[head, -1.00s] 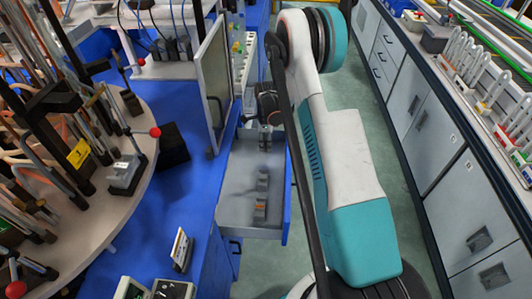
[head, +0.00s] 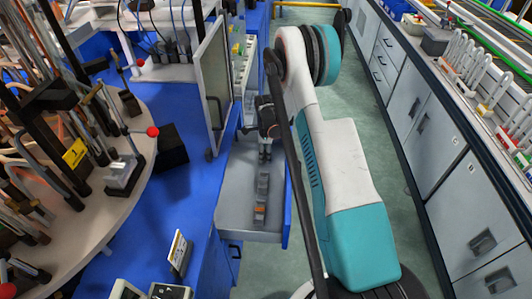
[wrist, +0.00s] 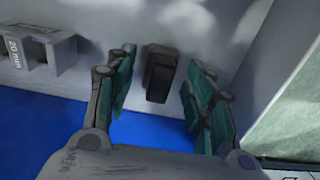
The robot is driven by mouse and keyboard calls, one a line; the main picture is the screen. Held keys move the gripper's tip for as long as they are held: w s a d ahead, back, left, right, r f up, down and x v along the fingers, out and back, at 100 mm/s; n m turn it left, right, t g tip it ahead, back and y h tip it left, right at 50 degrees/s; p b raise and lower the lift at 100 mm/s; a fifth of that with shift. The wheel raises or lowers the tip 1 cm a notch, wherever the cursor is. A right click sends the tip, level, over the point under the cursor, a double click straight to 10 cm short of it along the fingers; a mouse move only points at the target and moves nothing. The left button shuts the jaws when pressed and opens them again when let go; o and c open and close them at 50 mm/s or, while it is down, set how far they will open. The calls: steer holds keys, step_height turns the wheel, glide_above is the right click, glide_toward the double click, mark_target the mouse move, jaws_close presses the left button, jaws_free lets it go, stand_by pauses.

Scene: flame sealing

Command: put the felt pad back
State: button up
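My gripper (head: 265,155) points down into the far part of an open drawer (head: 235,205). In the wrist view its two teal-padded fingers (wrist: 157,92) are apart, with a small dark grey piece (wrist: 160,75) between and just beyond them. Gaps show on both sides of this piece, so it is not gripped. I cannot tell for sure whether it is the felt pad. In the head view the gripper hides this part of the drawer.
Grey blocks (head: 262,186) sit in the drawer's nearer part; one marked 20 mm (wrist: 33,50) is left in the wrist view. The drawer wall (wrist: 262,75) is close on the right. An open cabinet door (head: 217,85) stands left of the arm.

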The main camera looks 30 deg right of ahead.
steer(key=shift+r, duration=0.1)
step_height(320, 180, up, 12)
steer(key=p, duration=0.4)
steer(key=s+a+r+n+t, duration=0.1)
steer(key=s+a+r+n, duration=0.25)
steer(key=r, duration=0.45)
steer(key=s+a+r+n+t, duration=0.1)
steer(key=s+a+r+n, duration=0.25)
steer(key=r, duration=0.45)
steer(key=s+a+r+n+t, duration=0.1)
steer(key=s+a+r+n, duration=0.25)
steer(key=r, duration=0.45)
steer(key=s+a+r+n+t, duration=0.2)
steer(key=s+a+r+n, duration=0.1)
steer(key=s+n, duration=0.4)
steer(key=s+a+r+n+t, duration=0.2)
steer(key=s+a+n, duration=0.4)
steer(key=s, duration=0.7)
steer(key=shift+s+r+n, duration=0.25)
steer(key=shift+r+n, duration=0.15)
steer(key=shift+n, duration=0.25)
